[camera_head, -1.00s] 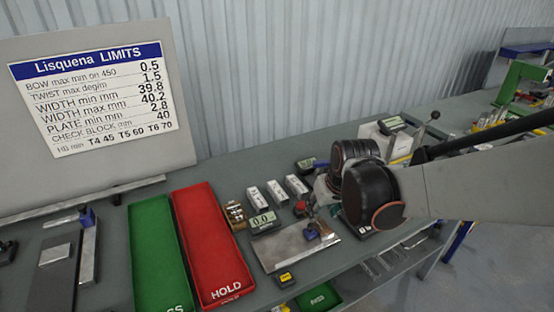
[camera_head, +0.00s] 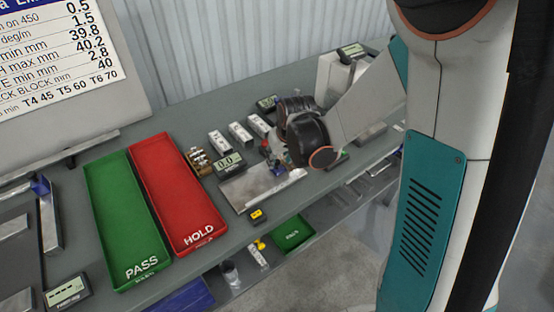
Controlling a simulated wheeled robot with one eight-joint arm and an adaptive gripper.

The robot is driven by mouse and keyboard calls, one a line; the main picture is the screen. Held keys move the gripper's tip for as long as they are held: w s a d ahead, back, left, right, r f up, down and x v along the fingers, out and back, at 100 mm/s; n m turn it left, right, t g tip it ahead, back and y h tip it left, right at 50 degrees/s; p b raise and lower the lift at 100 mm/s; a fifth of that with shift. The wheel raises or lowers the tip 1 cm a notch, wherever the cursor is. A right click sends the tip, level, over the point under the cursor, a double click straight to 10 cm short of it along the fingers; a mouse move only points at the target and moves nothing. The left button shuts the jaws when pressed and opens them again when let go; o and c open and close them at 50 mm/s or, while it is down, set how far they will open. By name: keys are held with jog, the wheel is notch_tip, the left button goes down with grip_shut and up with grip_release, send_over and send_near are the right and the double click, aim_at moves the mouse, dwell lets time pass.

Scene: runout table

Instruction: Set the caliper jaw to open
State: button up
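I cannot pick out the caliper for certain. A small readout showing 0.0 (camera_head: 230,162) stands behind a bare metal plate (camera_head: 250,192) on the bench. My black wrist joints (camera_head: 302,130) hang over the right end of that plate. My gripper (camera_head: 275,152) is mostly hidden beside and behind them, and its fingertips cannot be made out. Small red and blue parts (camera_head: 266,148) show at its left edge. Whether the gripper touches anything, or how far a caliper jaw is open, does not show.
A green PASS tray (camera_head: 97,205) and a red HOLD tray (camera_head: 150,190) lie left of the plate. Several pale blocks (camera_head: 240,132) stand behind the readout. A yellow-black gadget (camera_head: 257,215) sits at the front edge. A lower shelf holds a green bin (camera_head: 293,234).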

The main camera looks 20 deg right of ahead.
jog(key=shift+x, duration=1.05)
grip_shut()
jog(key=s+a, duration=0.1)
jog(key=a, duration=0.2)
jog(key=s+a+b, duration=0.1)
jog(key=a, duration=0.2)
jog(key=s+a, duration=0.1)
jog(key=a, duration=0.2)
jog(key=shift+s+a+b, duration=0.1)
jog(key=shift+a+b, duration=0.2)
jog(key=shift+a, duration=0.1)
grip_release()
jog(key=shift+a, duration=0.15)
